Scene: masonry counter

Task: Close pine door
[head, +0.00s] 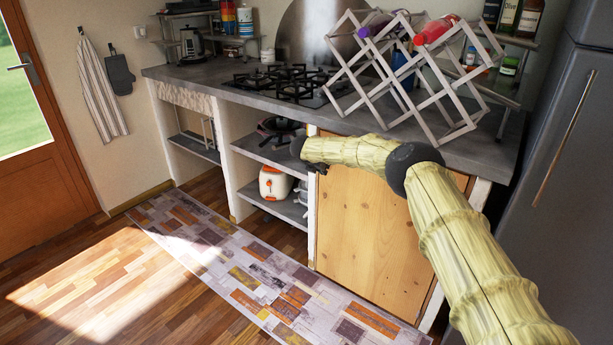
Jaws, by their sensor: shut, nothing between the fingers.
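The pine door (372,235) is a pale wooden panel with knots under the right part of the masonry counter. It stands about in line with the counter front; I cannot tell whether it is fully shut. A narrow dark strip shows along its lower right edge. My arm, in a pale yellow cover, reaches across the door's upper part and hides its top right. My gripper (316,168) is dark and small, at the door's upper left edge by the white post. It is shut and empty. I cannot tell whether it touches the door.
A wooden lattice rack with bottles (410,80) stands on the counter (210,75) above the door. Open shelves to the left hold a white and orange appliance (274,184). A grey fridge (560,150) is at the right. A patterned rug (250,262) lies in front; the floor is clear.

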